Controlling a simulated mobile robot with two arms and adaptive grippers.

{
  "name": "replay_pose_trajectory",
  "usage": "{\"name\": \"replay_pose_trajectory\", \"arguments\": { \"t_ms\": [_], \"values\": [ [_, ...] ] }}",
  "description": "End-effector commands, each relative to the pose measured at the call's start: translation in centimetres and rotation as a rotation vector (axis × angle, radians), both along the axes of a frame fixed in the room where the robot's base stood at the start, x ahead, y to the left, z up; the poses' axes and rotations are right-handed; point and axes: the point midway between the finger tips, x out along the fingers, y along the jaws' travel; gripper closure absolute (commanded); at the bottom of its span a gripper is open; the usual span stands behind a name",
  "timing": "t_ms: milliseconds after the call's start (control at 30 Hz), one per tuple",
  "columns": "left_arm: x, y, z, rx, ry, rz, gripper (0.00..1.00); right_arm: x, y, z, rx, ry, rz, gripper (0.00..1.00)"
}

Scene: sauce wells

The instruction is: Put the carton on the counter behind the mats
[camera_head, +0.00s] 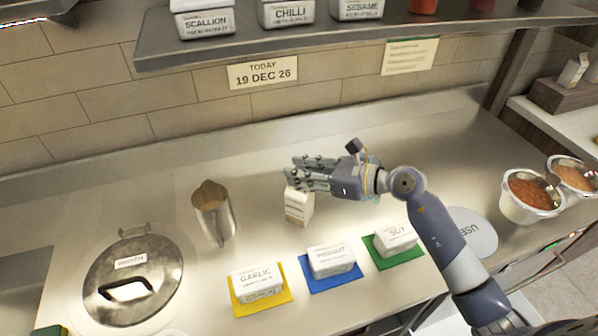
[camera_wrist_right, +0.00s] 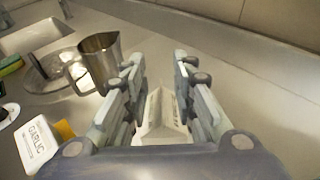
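The white carton (camera_head: 299,208) appears upright on the steel counter, behind the row of mats. The yellow mat (camera_head: 241,308), blue mat (camera_head: 322,287) and green mat (camera_head: 385,263) lie toward the front, with the garlic tub (camera_head: 257,281), a second white tub (camera_head: 331,260) and the soy tub (camera_head: 396,240) on them. My right gripper (camera_head: 290,173) is at the carton's top, its fingers pointing left. In the right wrist view the carton (camera_wrist_right: 163,112) shows between the spread fingers of my right gripper (camera_wrist_right: 159,60); its lower part is hidden. My left gripper is out of view.
A metal jug (camera_head: 213,212) stands left of the carton; a lidded round pot (camera_head: 133,282) is further left. Food containers (camera_head: 530,195) stand at the right. A shelf (camera_head: 350,38) with tubs overhangs the back. Counter behind the carton is clear.

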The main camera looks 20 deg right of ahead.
Motion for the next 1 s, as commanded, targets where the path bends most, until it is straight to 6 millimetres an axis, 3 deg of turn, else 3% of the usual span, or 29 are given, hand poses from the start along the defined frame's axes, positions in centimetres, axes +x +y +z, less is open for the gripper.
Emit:
{"name": "replay_pose_trajectory", "arguments": {
  "t_ms": [300,500,1000],
  "values": [
    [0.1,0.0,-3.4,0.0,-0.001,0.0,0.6,-4.5,-4.8,1.1,-0.008,0.001,0.001,0.75],
    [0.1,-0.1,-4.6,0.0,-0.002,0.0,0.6,-6.6,-7.1,2.3,-0.003,0.003,0.0,0.75],
    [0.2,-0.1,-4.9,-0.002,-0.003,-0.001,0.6,-7.4,-7.9,3.1,-0.001,0.002,0.001,0.75]
  ]
}}
